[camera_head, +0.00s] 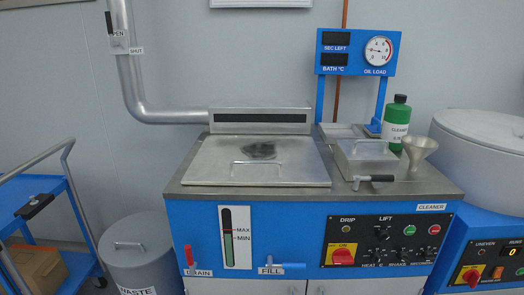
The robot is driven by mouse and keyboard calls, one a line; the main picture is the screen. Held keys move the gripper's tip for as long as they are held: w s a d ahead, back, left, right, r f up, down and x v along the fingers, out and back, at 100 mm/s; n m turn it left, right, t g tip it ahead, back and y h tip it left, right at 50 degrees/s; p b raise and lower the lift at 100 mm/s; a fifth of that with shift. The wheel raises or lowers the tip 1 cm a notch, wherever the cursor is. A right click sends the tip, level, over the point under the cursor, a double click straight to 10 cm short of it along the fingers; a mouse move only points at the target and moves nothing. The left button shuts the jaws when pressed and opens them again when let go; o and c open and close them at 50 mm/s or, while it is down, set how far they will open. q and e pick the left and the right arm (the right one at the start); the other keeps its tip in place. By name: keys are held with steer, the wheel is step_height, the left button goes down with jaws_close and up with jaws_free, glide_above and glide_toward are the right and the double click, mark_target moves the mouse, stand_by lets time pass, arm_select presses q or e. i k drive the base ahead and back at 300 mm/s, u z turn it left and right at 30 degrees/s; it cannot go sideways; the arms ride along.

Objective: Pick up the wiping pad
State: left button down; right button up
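Neither of my grippers is in view. A small dark flat piece (34,206) with a lighter bit on top lies on the blue cart (65,190) at the left; it may be the wiping pad, but I cannot tell for sure. A dark, blurry-edged patch (259,150) shows on the closed metal lid (215,165) of the blue machine; it looks like a stain. Nothing touches either one.
The machine (305,215) fills the middle, with a small lidded metal box (366,160), a green cleaner bottle (396,125) and a funnel (417,152) on top. A grey waste bin (138,258) stands between cart and machine. A white drum (485,140) is at the right.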

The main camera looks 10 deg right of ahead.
mark_target(373, 130)
steer(key=u, duration=2.95)
steer(key=k, duration=2.15)
steer(key=z, duration=1.7)
